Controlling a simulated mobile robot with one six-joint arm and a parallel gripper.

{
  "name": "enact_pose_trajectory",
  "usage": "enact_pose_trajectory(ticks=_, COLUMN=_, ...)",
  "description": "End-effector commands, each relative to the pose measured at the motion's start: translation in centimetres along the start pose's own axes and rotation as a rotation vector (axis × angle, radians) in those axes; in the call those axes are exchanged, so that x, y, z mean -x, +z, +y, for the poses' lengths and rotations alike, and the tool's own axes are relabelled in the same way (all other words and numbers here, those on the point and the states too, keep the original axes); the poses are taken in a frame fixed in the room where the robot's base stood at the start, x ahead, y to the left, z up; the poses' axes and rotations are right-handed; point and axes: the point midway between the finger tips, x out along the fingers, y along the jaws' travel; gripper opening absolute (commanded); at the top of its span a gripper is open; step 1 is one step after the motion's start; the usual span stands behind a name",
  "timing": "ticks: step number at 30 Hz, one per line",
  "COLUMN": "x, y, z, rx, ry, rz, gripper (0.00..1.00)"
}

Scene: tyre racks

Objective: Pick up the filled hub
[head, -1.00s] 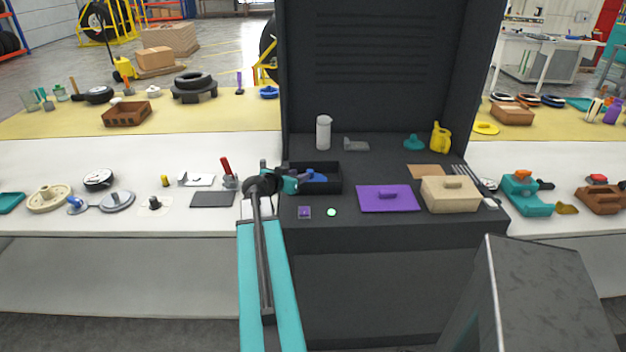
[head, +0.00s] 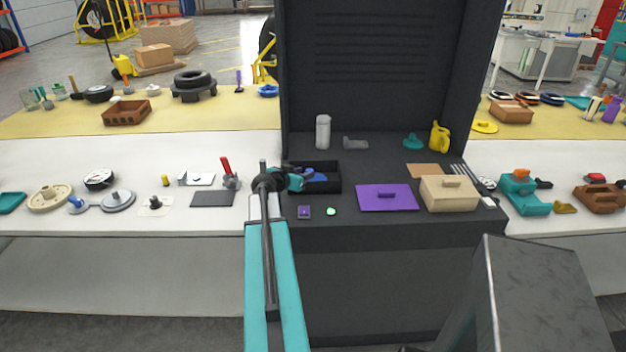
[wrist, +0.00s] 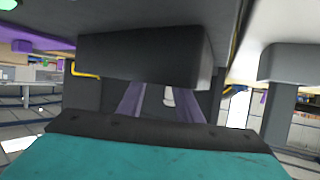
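No part can be told for sure as the filled hub. On the left white bench lie a cream round part (head: 49,198), a grey disc with a raised centre (head: 117,200) and a small dark post on a pale plate (head: 155,203). A blue part (head: 316,177) lies in the black open box (head: 322,187) on the dark bench.
A purple panel with a handle (head: 387,197) and a beige lidded box (head: 449,194) stand right of the black box. A green button (head: 331,211) is at the bench's front. A tall dark back panel (head: 385,60) rises behind. A dark mat (head: 212,198) lies left.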

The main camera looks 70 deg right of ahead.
Motion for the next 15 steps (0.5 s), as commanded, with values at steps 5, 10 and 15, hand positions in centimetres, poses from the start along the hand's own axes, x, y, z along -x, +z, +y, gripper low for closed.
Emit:
enact_pose_trajectory(ticks=5, x=-2.0, y=-0.2, z=-0.1, rx=0.001, ry=0.001, rz=0.0, gripper=0.32)
enact_pose_trajectory(ticks=10, x=-3.1, y=-0.1, z=-0.1, rx=0.0, ry=0.0, rz=-0.001, gripper=0.32)
enact_pose_trajectory(ticks=15, x=-3.3, y=0.0, z=0.0, rx=0.0, ry=-0.001, rz=0.0, gripper=0.32)
